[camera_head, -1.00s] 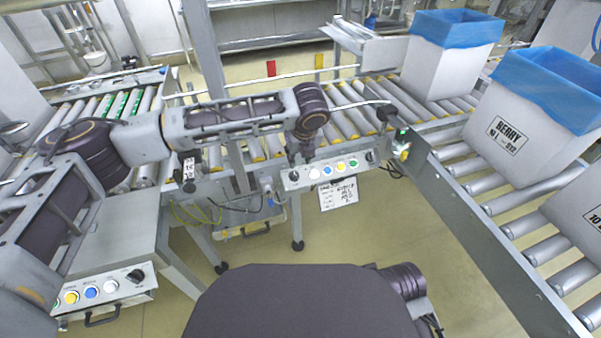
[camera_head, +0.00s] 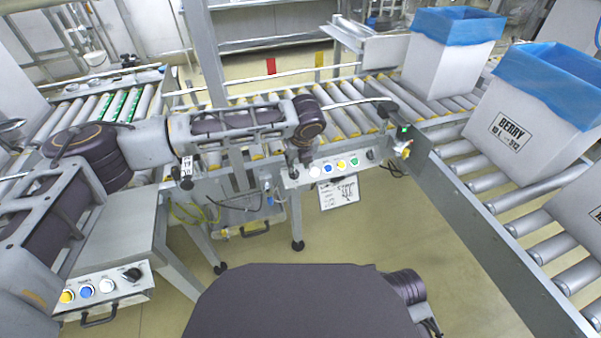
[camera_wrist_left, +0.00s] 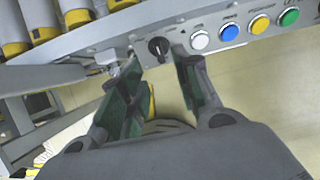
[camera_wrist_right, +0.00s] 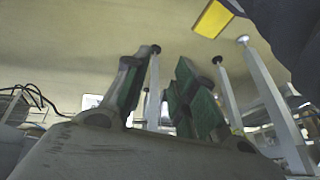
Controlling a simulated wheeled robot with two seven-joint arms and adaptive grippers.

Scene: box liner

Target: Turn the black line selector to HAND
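A black selector knob (camera_wrist_left: 158,46) sits at the left end of a grey control panel (camera_wrist_left: 222,50) in the left wrist view, beside white, blue, yellow and green buttons. The same panel (camera_head: 333,176) shows at the centre of the head view, with the left gripper (camera_head: 303,163) over its left end. In the left wrist view my left gripper (camera_wrist_left: 162,68) is open, its fingertips just short of the knob and on either side of it. Contact does not show. My right gripper (camera_wrist_right: 162,75) is open and empty, away from the panel.
Another panel with a black selector (camera_head: 132,274) is at lower left. A second black knob (camera_head: 370,154) is at the central panel's right end. A paper sheet (camera_head: 339,193) hangs below it. Roller conveyors carry white boxes with blue liners (camera_head: 530,128) on the right.

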